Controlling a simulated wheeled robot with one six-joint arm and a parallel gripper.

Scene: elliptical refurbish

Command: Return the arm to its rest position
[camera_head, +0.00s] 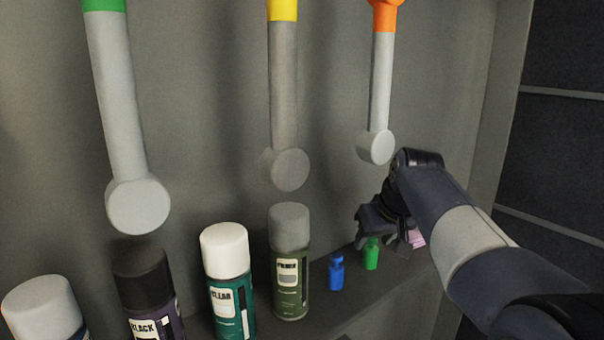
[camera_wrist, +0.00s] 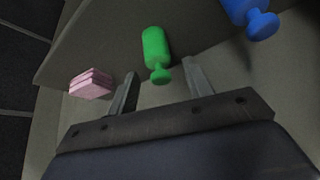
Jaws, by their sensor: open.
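My gripper (camera_head: 385,232) is at the right end of the shelf, at the end of my arm, which reaches in from the lower right. In the wrist view my gripper (camera_wrist: 160,88) is open, with its two fingers apart. A small green bottle-shaped piece (camera_head: 371,254) stands on the shelf just below the gripper. In the wrist view the green piece (camera_wrist: 156,50) shows beyond the fingertips, in line with the gap between them. I see nothing held. I cannot tell the exact distance between the fingers and the green piece.
A blue piece (camera_head: 336,272) stands left of the green one. A pink stack (camera_wrist: 91,84) lies to the right on the shelf (camera_head: 349,300). Several spray cans, such as the teal one (camera_head: 229,285), stand left. Three grey hanging handles (camera_head: 381,90) hang above. A wall edge is at right.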

